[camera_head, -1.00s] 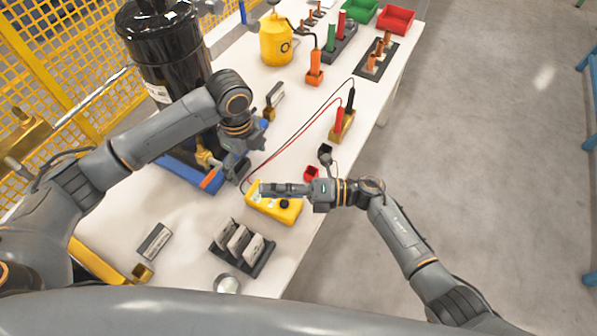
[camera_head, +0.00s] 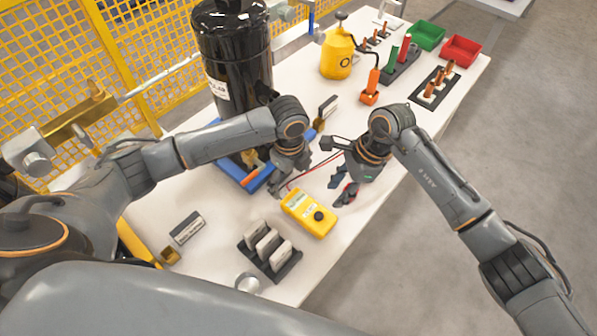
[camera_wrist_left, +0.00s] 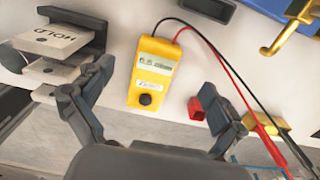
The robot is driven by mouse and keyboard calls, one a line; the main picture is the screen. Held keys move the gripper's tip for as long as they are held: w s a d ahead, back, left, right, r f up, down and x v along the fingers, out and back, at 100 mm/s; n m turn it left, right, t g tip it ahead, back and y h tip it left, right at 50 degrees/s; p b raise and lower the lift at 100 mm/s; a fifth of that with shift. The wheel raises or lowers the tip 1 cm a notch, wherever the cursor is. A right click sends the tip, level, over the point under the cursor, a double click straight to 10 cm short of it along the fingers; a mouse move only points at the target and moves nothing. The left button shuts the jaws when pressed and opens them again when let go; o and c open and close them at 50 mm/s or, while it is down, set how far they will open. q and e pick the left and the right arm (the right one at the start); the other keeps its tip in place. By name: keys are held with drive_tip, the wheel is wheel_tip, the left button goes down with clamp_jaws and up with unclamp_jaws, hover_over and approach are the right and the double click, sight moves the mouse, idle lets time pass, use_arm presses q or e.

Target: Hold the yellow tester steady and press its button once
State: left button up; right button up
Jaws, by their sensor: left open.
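The yellow tester (camera_head: 308,214) lies flat on the white table, with a small display and a round dark button (camera_head: 318,216) on its face. In the left wrist view the tester (camera_wrist_left: 153,72) lies beyond and between the spread fingers, and its button (camera_wrist_left: 146,99) is uncovered. My left gripper (camera_head: 283,174) is open, apart from the tester, near its display end. My right gripper (camera_head: 342,188) is right of the tester and clear of it; its finger opening is unclear. Red and black leads run from the tester to probes (camera_wrist_left: 275,130) in the left wrist view.
A small red box (camera_wrist_left: 199,108) sits near a left-gripper finger in the wrist view. A dark rack with grey blocks (camera_head: 269,252) stands below-left of the tester. A black compressor (camera_head: 235,55) stands behind.

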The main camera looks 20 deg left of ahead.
sight(291, 196)
use_arm(q)
wheel_tip(291, 196, down, 9)
drive_tip(key=shift+f, duration=0.2)
idle(0.3)
drive_tip(key=c, duration=1.4)
drive_tip(key=shift+c, duration=0.7)
use_arm(e)
clamp_jaws()
